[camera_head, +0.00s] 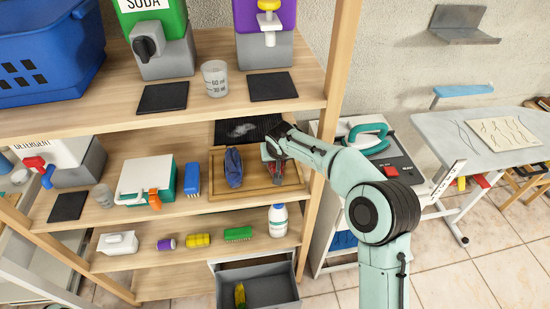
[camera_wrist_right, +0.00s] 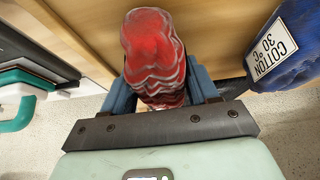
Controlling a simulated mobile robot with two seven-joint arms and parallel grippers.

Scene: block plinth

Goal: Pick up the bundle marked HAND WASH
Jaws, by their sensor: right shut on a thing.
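A red-and-white bundle (camera_wrist_right: 152,50) is between the two fingers of my right gripper (camera_wrist_right: 165,95) in the right wrist view. The fingers are shut on it; no label shows on its visible side. In the head view this bundle (camera_head: 276,178) is at the right part of a wooden tray (camera_head: 210,190), mostly hidden by my right gripper (camera_head: 273,160). I cannot tell whether it touches the tray. A blue bundle (camera_head: 233,165) lies to its left in the tray. In the right wrist view the blue bundle (camera_wrist_right: 292,55) carries a label reading COTTON 30 °C. My left gripper is not in view.
A blue brush (camera_head: 192,180) and a white-teal box (camera_head: 146,181) stand left of the tray. The upper shelf (camera_head: 210,112) is above, with a wooden post (camera_head: 338,60) to the right. A lower shelf holds a white bottle (camera_head: 278,220) and brushes.

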